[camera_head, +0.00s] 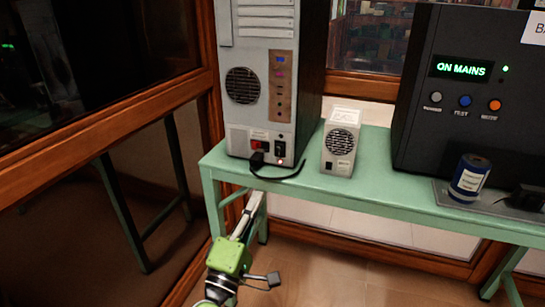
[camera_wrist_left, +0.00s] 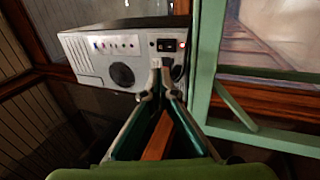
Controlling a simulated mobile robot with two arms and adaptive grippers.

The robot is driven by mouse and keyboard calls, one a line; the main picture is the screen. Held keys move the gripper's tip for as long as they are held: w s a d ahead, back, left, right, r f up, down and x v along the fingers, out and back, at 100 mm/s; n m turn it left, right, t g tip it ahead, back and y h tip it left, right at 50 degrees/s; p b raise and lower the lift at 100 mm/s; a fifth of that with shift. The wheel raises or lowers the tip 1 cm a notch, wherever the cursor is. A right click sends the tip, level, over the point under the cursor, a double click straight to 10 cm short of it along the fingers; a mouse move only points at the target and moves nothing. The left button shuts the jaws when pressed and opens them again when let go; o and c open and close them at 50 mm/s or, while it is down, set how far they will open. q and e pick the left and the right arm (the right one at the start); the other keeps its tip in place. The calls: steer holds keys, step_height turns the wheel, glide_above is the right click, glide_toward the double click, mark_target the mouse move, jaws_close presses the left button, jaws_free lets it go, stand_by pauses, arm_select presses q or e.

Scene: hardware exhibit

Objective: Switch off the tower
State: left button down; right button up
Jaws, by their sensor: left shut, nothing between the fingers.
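The tower (camera_head: 268,60) is a tall grey computer case standing on a green table, with its ports and round fan facing me. A black rocker switch (camera_head: 280,148) sits low on its right side, with a small lit red light just below it. In the left wrist view the tower (camera_wrist_left: 85,60) appears turned on its side, with the switch (camera_wrist_left: 167,45) near its right end. My left gripper (camera_head: 257,198) is shut and empty, below the table's front edge in the head view. Its tips (camera_wrist_left: 158,66) appear just below the switch in the wrist view; contact cannot be told.
A black cable (camera_head: 282,172) plugs in beside the switch and lies on the green table (camera_head: 380,190). A small white speaker-like box (camera_head: 340,150) stands right of the tower. Further right are a dark unit reading "ON MAINS" (camera_head: 465,110) and a blue can (camera_head: 469,180).

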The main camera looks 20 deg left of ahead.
mark_target(278, 147)
arm_select(q)
steer(key=p+x, duration=0.2)
steer(key=x, duration=1)
steer(key=shift+w+r, duration=0.1)
steer(key=shift+w, duration=0.15)
steer(key=shift+x, duration=0.8)
arm_select(e)
step_height(278, 147, down, 7)
steer(key=s, duration=0.1)
steer(key=shift+s, duration=0.25)
